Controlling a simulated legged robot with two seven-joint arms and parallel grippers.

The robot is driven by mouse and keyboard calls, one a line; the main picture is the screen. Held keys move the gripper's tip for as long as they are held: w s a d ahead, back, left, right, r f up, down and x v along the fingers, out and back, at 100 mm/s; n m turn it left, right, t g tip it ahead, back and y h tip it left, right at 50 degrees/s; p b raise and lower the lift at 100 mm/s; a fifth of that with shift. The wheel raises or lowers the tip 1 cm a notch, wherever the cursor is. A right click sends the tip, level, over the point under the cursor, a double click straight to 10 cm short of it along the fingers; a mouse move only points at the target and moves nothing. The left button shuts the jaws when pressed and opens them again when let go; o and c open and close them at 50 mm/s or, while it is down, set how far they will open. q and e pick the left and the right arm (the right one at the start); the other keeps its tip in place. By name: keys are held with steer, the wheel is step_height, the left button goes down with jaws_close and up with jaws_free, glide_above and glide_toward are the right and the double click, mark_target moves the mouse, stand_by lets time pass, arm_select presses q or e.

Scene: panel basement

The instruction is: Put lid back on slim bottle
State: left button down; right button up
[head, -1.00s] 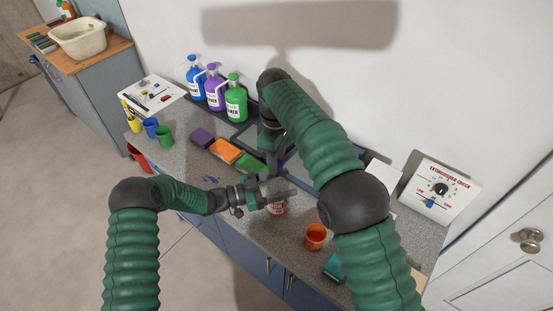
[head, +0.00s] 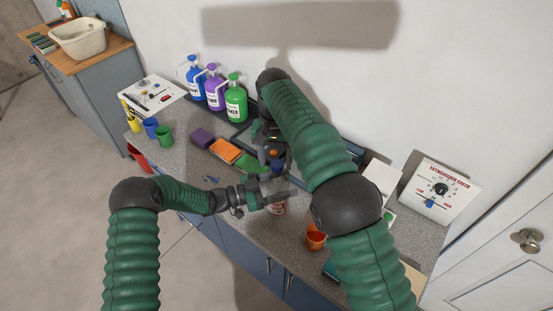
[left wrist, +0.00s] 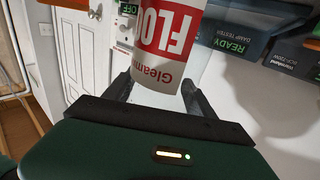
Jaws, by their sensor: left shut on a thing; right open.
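My right gripper (head: 273,163) is open above and behind the left one. A small orange and blue piece (head: 275,157) shows at its jaws; whether this is the lid or part of something behind is too small to tell. The bottle's top is hard to make out in the head view.
An orange cup (head: 315,238) stands right of the bottle, partly behind my right arm. Purple, orange and green sponges (head: 225,151) lie to the left. Blue, purple and green jugs (head: 236,104) stand at the wall. A dial panel (head: 438,191) is at the right.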

step_height(320, 180, up, 7)
steer(key=shift+w+a+r, duration=0.1)
steer(key=shift+a+r, duration=0.05)
steer(key=shift+r, duration=0.05)
stand_by(0.3)
arm_select(q)
steer(key=shift+c, duration=1.1)
jaws_free()
steer(key=shift+a, duration=0.1)
arm_select(e)
step_height(320, 180, down, 4)
steer(key=b, duration=0.3)
steer(key=shift+r+b, duration=0.2)
steer(key=shift+b, duration=0.1)
arm_select(q)
steer(key=v, duration=1.7)
steer(key=shift+w, duration=0.15)
